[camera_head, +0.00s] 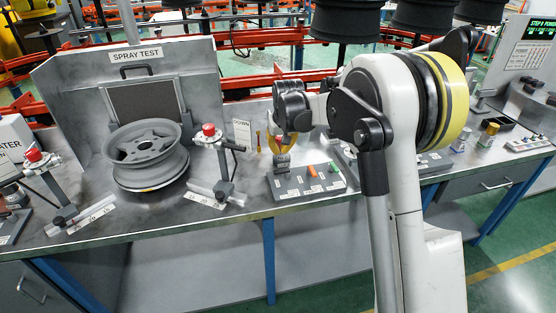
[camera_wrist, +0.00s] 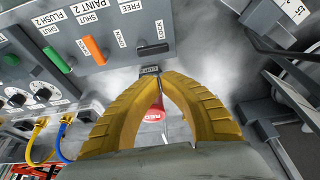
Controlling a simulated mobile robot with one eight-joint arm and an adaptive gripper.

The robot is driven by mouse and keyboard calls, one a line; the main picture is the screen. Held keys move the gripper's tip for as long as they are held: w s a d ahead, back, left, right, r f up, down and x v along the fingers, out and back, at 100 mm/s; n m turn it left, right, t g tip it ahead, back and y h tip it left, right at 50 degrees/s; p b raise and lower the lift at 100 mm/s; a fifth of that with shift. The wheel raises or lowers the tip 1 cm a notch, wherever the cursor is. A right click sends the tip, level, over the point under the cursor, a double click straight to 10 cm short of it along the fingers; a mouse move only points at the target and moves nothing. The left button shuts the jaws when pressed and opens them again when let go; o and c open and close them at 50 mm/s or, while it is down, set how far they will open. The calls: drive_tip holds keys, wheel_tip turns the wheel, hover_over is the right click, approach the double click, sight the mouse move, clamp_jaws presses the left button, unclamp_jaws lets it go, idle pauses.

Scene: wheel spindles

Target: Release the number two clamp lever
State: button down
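In the wrist view a grey control panel carries a black lever (camera_wrist: 153,48), beside an orange lever (camera_wrist: 94,50) and a green lever (camera_wrist: 56,60). A FREE label sits near the black lever; the number two shows on the PAINT and FLUSH labels. I cannot read a clamp label. My gripper (camera_wrist: 160,73) has two yellow curved fingers with the tips together, just short of the black lever, by a small dark tag. Whether they touch the lever is unclear. In the head view my gripper (camera_head: 281,150) is over the panel's rear edge; the black lever is not clear there.
A red-topped post (camera_head: 209,131) and a wheel rim (camera_head: 146,155) before the SPRAY TEST screen stand left of the panel (camera_head: 308,188). A red disc (camera_wrist: 155,115) shows between my fingers. Dials, blue and yellow cables are at the wrist view's left.

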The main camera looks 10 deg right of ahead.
sight(277, 173)
drive_tip(key=b+x, duration=0.3)
drive_tip(key=x, duration=0.6)
drive_tip(key=shift+w+f, duration=0.15)
drive_tip(key=shift+f, duration=0.15)
